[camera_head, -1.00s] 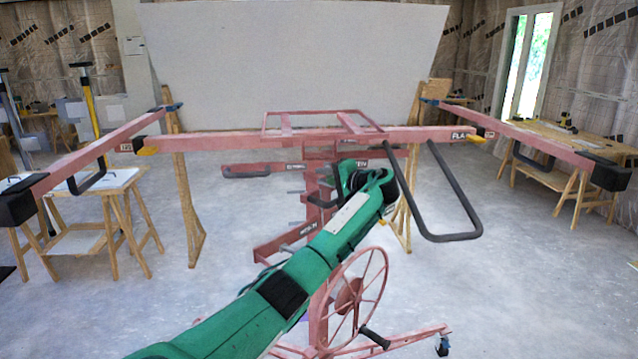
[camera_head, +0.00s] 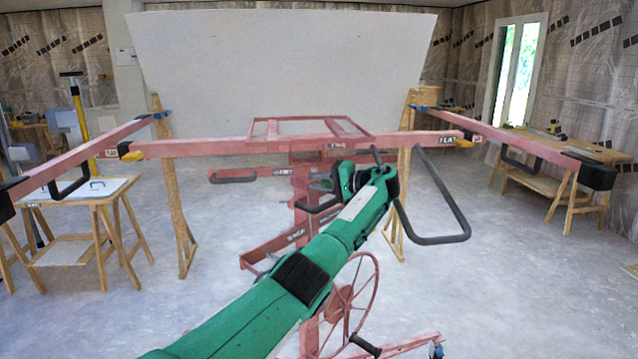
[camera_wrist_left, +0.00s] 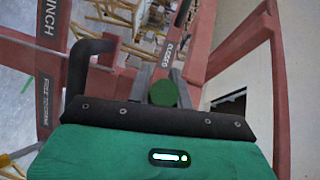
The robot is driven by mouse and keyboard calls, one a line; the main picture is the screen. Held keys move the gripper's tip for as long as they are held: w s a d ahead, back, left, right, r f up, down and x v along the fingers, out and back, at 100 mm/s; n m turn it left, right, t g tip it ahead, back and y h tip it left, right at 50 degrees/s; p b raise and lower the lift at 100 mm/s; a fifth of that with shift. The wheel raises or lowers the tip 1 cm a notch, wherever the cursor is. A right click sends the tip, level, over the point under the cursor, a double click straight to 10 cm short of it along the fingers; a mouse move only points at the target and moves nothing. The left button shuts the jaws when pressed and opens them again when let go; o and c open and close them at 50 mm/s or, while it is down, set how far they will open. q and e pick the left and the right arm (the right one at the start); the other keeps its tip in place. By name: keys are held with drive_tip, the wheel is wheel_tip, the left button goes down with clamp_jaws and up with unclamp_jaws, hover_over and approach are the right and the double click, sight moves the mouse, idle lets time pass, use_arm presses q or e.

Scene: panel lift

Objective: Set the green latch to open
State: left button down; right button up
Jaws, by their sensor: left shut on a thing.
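The panel lift is a faded red frame with a long cross beam (camera_head: 230,147) and a column below it. My left arm reaches in from the bottom of the head view, and its wrist hides the left gripper's fingertips there. In the left wrist view, the green latch (camera_wrist_left: 163,94) shows as a round green knob end. My left gripper (camera_wrist_left: 160,88) is shut on it, with a grey finger on either side. A label on the red bar just beyond seems to read CLOSED. My right gripper is in neither view.
A black loop handle (camera_head: 437,240) hangs right of my wrist. A handwheel (camera_head: 372,290) is low on the lift. A large pale panel (camera_head: 280,60) leans on wooden supports behind. Worktables stand left (camera_head: 85,192) and right (camera_head: 545,140).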

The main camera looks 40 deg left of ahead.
use_arm(q)
drive_tip(key=c, duration=1.5)
unclamp_jaws()
drive_tip(key=shift+o, duration=1.1)
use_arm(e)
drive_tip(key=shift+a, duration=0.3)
use_arm(q)
drive_tip(key=shift+d, duration=0.1)
drive_tip(key=b+v, duration=0.2)
drive_tip(key=v, duration=0.5)
drive_tip(key=shift+d, duration=0.2)
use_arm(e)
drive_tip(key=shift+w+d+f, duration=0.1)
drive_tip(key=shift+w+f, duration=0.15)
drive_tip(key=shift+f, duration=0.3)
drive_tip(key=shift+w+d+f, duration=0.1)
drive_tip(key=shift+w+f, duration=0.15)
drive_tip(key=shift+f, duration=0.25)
use_arm(q)
drive_tip(key=shift+w, duration=0.1)
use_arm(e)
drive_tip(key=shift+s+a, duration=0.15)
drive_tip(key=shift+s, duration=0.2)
